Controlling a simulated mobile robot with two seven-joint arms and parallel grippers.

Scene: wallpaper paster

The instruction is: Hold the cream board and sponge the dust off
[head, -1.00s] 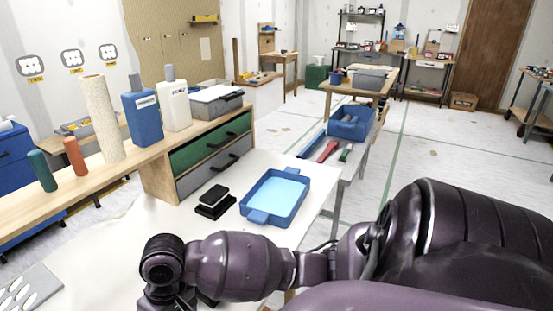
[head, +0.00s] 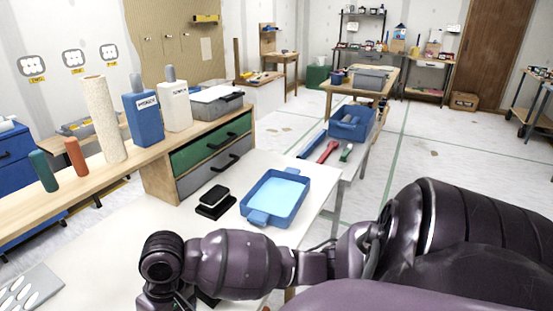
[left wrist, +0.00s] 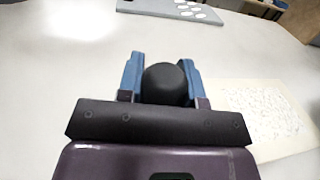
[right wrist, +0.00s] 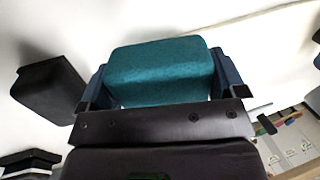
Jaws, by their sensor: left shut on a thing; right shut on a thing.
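The cream board (left wrist: 262,115), with a pale speckled patch on it, lies on the white table at the right of the left wrist view. My left gripper (left wrist: 163,75) is shut on a dark rounded knob-like piece (left wrist: 165,84) just left of the board. I cannot tell whether this piece is joined to the board. My right gripper (right wrist: 162,85) is shut on a teal sponge (right wrist: 160,68), which fills its jaws. In the head view my right arm crosses the lower part and hides the board and both gripper tips.
A dark block (right wrist: 48,88) is left of my right gripper. A grey plate with white ovals (left wrist: 172,8) lies beyond the left gripper.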

